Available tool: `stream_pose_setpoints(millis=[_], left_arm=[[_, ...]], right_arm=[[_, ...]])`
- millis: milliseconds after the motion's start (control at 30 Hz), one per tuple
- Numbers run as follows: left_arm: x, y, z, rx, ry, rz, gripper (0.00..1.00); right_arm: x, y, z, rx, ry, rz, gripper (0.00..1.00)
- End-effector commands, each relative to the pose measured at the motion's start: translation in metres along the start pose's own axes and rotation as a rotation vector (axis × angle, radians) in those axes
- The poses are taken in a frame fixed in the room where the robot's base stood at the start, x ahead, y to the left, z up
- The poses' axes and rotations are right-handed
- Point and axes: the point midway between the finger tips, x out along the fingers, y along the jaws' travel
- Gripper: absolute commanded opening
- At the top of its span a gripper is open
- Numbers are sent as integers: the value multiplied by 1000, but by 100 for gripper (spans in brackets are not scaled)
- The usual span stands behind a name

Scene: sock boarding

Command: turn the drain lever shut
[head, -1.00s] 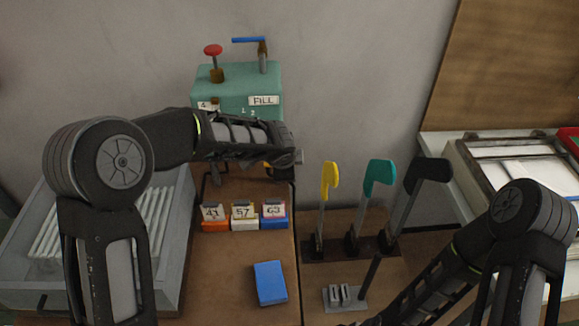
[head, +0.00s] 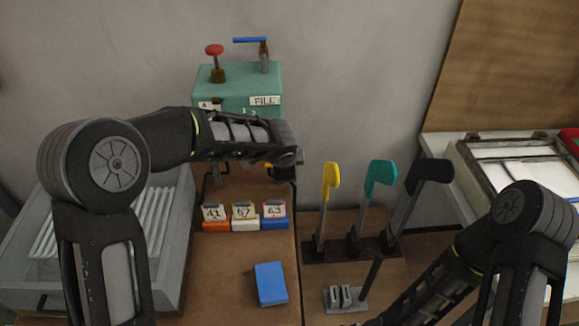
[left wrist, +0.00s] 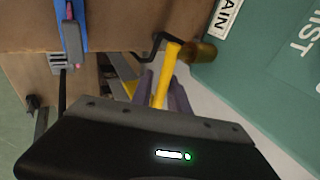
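The yellow drain lever (left wrist: 167,72) runs out from a brass hub (left wrist: 199,52) on the green box, beside a label ending in "AIN" (left wrist: 226,15), in the left wrist view. My left gripper (left wrist: 162,95) has one finger on each side of the lever, close against it, and looks shut on it. In the head view, only a small yellow bit of the lever (head: 268,165) shows under my left wrist. The green box (head: 238,92) stands against the wall with a "FILL" label. My right gripper is below the picture edge.
A red knob (head: 214,50) and a blue lever (head: 249,40) top the box. Numbered cards in orange, white and blue holders (head: 275,223) stand below my left arm, with a blue block (head: 270,283) nearer. Yellow, teal (head: 379,178) and black upright forms stand right. A grey tray (head: 20,255) lies left.

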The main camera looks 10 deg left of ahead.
Motion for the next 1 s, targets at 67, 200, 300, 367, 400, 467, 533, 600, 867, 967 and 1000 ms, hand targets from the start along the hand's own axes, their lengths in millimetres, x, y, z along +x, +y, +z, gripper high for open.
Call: stream_pose_setpoints(millis=[67,200,300,367,400,467,533,600,867,967,1000], left_arm=[[-11,-1,0,0,2,-4,21],[-35,-1,0,-1,1,-4,21],[-51,0,0,0,1,-3,21],[-58,0,0,-1,1,-3,21],[-61,0,0,0,0,-1,21],[-65,0,0,0,-1,0,21],[-67,0,0,1,-1,0,21],[-67,1,0,1,-1,1,21],[-67,0,0,1,0,0,21],[-67,0,0,1,0,0,21],[-68,-1,0,1,0,0,21]], right_arm=[[2,1,0,0,0,0,36],[4,1,0,0,0,0,36],[5,2,0,0,1,0,36],[5,2,0,0,1,0,36],[5,2,0,0,1,0,36],[5,2,0,0,1,0,36],[5,2,0,0,1,0,36],[5,2,0,0,1,0,36],[5,2,0,0,1,0,36],[5,2,0,0,1,0,36],[4,1,0,0,0,0,36]])
